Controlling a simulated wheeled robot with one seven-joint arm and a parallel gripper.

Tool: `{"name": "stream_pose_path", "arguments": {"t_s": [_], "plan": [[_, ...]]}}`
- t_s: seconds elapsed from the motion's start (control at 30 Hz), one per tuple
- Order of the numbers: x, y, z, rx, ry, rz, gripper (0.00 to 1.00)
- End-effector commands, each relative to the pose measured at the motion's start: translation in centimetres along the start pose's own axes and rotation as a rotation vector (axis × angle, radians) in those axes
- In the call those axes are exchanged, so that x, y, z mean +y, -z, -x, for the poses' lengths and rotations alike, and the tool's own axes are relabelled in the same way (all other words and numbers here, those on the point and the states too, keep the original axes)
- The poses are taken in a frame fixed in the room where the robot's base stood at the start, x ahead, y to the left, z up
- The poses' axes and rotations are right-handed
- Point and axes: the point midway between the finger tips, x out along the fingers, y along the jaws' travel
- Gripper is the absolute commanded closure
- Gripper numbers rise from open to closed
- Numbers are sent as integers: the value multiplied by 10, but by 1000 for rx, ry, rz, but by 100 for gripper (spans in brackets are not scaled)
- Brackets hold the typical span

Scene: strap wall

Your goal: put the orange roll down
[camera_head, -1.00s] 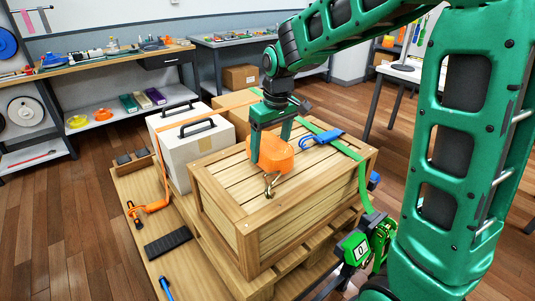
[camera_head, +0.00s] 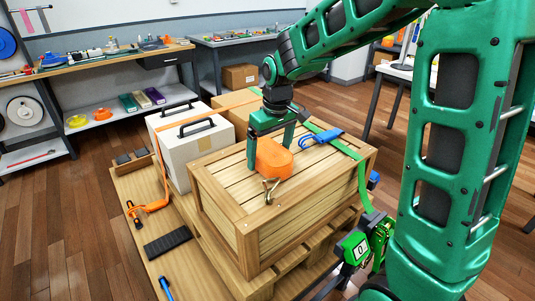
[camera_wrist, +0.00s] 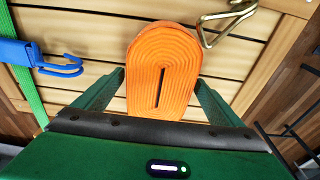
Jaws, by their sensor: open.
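The orange roll (camera_head: 274,157) is a flat coil of strap lying on the slatted top of the wooden crate (camera_head: 225,180). A metal hook (camera_head: 270,190) lies at its near end on the crate. In the wrist view, the orange roll (camera_wrist: 164,72) shows its wound layers, with the metal hook (camera_wrist: 228,20) beyond it. My gripper (camera_head: 270,158) is open, with one finger on each side of the roll. In the wrist view, gaps show between my gripper's fingers (camera_wrist: 160,92) and the roll's sides. The roll's rear end is hidden behind the gripper body.
A green strap (camera_head: 350,155) runs over the crate, with a blue hook (camera_head: 322,137) beside the roll. A green ratchet (camera_head: 355,247) hangs at the crate's right. White boxes (camera_head: 190,145) stand to the left. The crate's front-left top is clear.

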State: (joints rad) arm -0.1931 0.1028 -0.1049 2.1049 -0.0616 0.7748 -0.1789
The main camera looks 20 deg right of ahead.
Motion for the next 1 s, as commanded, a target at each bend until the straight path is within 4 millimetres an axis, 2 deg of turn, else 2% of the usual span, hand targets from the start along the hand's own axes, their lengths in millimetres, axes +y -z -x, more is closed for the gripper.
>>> {"name": "stream_pose_path", "arguments": {"t_s": [0.17,0.6,0.8,1.0], "plan": [[0,1,20,5,-1,0,10],[0,1,101,4,-1,0,10],[0,1,118,2,0,1,10],[0,0,121,0,0,0,10]]}}
